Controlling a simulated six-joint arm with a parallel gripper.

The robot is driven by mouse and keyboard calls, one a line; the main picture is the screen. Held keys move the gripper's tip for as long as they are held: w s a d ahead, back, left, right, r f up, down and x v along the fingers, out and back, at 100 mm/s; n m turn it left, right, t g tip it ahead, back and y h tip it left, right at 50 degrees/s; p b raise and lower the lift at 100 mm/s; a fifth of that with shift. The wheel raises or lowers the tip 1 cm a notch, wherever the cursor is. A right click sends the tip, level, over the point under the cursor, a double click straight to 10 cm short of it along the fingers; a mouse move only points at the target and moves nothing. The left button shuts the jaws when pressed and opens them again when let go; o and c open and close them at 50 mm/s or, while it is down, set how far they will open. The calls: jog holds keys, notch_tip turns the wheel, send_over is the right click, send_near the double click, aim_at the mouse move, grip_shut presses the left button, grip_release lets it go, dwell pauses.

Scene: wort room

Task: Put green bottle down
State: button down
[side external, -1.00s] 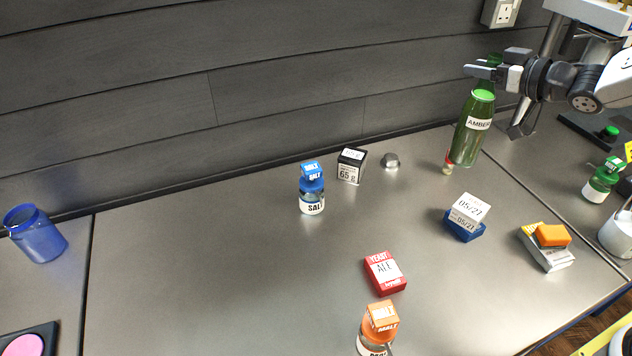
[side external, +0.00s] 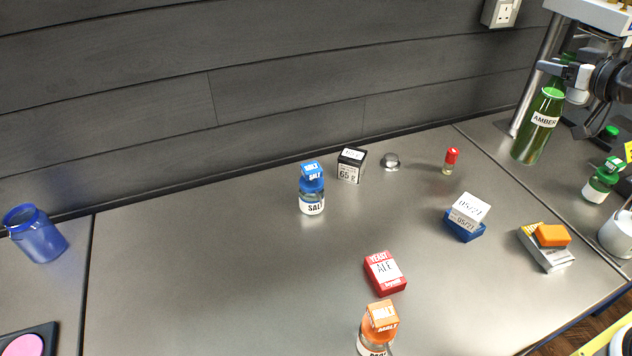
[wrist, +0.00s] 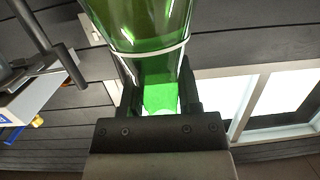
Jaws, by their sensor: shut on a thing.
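The green bottle (side external: 536,132) has a white AMBER label and hangs from my gripper (side external: 556,73) at the right rear in the side view. My gripper is shut on its narrow upper part, below the green top. The bottle leans slightly in the side view. Its base appears over the right-hand bench section, and I cannot tell whether it touches. In the wrist view the green bottle (wrist: 145,22) fills the top centre, between the fingers of my gripper (wrist: 160,95).
A small red-capped vial (side external: 451,161) stands left of the bottle. A green-capped jar (side external: 602,182) and a white mug (side external: 618,232) are to the right. A white box on a blue block (side external: 466,222) stands in front. The bench's centre-left is clear.

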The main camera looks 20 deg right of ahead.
jog(key=w+d+f, duration=0.3)
jog(key=w+f, duration=0.6)
jog(key=w, duration=0.4)
jog(key=shift+d, duration=0.3)
jog(key=shift+w+f, duration=0.2)
jog(key=shift+f, duration=1.75)
jog(key=shift+c, duration=1.5)
grip_release()
jog(key=shift+f, duration=0.15)
